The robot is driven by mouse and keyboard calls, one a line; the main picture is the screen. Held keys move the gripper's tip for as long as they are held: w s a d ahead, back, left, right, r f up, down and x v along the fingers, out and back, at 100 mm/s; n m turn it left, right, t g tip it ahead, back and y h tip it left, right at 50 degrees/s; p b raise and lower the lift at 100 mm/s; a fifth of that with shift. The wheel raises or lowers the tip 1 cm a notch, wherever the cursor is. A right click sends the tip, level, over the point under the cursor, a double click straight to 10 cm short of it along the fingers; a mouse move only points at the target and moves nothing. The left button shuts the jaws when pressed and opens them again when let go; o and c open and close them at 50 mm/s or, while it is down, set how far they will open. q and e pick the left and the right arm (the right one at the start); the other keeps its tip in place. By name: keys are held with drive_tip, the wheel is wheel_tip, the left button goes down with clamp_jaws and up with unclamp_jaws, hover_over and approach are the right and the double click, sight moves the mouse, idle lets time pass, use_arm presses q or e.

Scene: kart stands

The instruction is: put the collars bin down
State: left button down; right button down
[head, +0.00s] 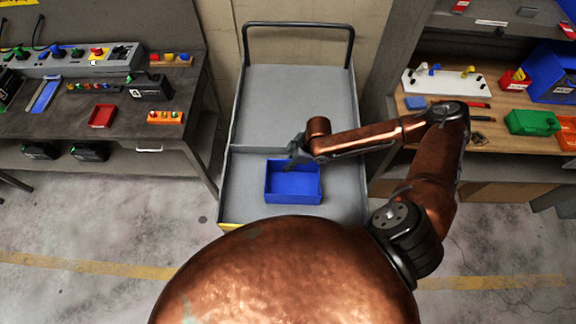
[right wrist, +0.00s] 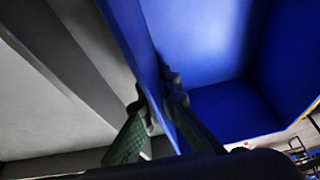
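The blue collars bin (head: 293,188) is over the front half of the grey cart (head: 240,190), upright and apparently empty. From the head view I cannot tell whether its base touches the cart bed. My right gripper (head: 292,165) is at the bin's back rim. In the right wrist view its two green-padded fingers (right wrist: 155,125) straddle one bin wall (right wrist: 140,50), one finger on each side, and look shut on it. The wrist view shows the bin's inside (right wrist: 225,105). My left gripper is not in view.
A dark workbench (head: 130,115) with a red tray (head: 102,116) and switch boxes stands left. A wooden-topped bench (head: 480,135) with green, blue and orange bins stands right. The cart's back half (head: 290,100) is clear, with a black handle (head: 298,27) behind it.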

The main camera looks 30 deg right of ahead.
drive_tip(key=c, duration=2.2)
unclamp_jaws()
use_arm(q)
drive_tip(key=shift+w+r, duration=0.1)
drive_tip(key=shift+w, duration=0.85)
use_arm(e)
drive_tip(key=shift+o, duration=0.2)
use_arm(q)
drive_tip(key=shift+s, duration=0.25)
use_arm(e)
drive_tip(key=shift+s+d+r, duration=0.1)
drive_tip(key=shift+d+r, duration=0.05)
drive_tip(key=shift+r, duration=0.15)
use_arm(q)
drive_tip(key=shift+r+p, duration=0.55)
use_arm(e)
drive_tip(key=v, duration=1.1)
drive_tip(key=shift+r, duration=0.25)
